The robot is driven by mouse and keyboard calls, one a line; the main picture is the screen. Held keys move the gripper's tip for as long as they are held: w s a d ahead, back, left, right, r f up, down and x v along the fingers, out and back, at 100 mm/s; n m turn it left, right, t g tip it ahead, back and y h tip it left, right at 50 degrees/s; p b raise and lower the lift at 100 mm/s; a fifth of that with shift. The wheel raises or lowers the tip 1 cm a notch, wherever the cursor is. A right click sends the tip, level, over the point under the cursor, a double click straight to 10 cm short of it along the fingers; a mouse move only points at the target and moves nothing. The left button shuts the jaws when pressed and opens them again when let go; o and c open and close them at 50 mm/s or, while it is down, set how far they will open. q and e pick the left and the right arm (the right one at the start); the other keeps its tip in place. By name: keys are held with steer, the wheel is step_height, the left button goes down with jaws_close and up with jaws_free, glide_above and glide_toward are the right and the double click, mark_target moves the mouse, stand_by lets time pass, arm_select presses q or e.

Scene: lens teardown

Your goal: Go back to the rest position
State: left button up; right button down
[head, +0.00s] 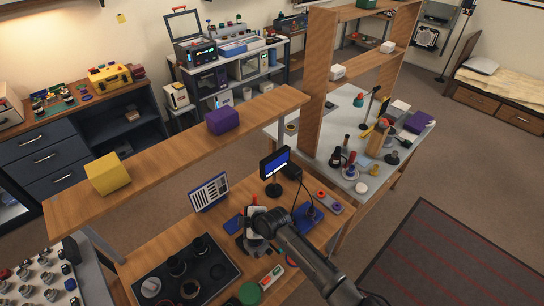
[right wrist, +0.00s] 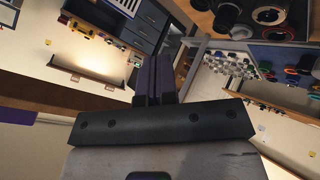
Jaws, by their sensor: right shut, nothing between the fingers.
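My right arm (head: 305,250) reaches in from the bottom right in the head view and ends over the wooden workbench (head: 185,235). Its gripper end is small and dark there, and its fingertips are hard to make out. In the right wrist view my right gripper (right wrist: 154,75) shows its two dark fingers together, with nothing between them. My left gripper is in neither view.
A black tray (head: 217,283) with lens parts lies left of my right arm. A raised shelf (head: 160,150) carries yellow (head: 108,174) and purple (head: 222,120) blocks.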

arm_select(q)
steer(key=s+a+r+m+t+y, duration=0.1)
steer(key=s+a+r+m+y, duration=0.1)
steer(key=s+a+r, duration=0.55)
arm_select(e)
steer(key=s+d+f+m+g, duration=0.1)
steer(key=s+f+m, duration=0.25)
steer(key=s, duration=0.55)
steer(key=s+d+f+m+h, duration=0.25)
steer(key=s+d+m, duration=0.55)
steer(key=s+d, duration=0.95)
steer(key=s+d+r+m+h, duration=0.2)
steer(key=s+d+m, duration=0.1)
steer(key=s+d, duration=0.35)
steer(key=s+d+r+m+h, duration=0.25)
steer(key=s+d, duration=0.25)
steer(key=s, duration=0.3)
arm_select(q)
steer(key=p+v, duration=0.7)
steer(key=p, duration=0.1)
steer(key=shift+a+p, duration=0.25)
steer(key=shift+p, duration=0.1)
arm_select(e)
step_height(320, 180, up, 9)
steer(key=shift+s+d+r+m+g, duration=0.2)
steer(key=shift+s+d+m+g, duration=0.1)
steer(key=shift+s+m+g, duration=0.1)
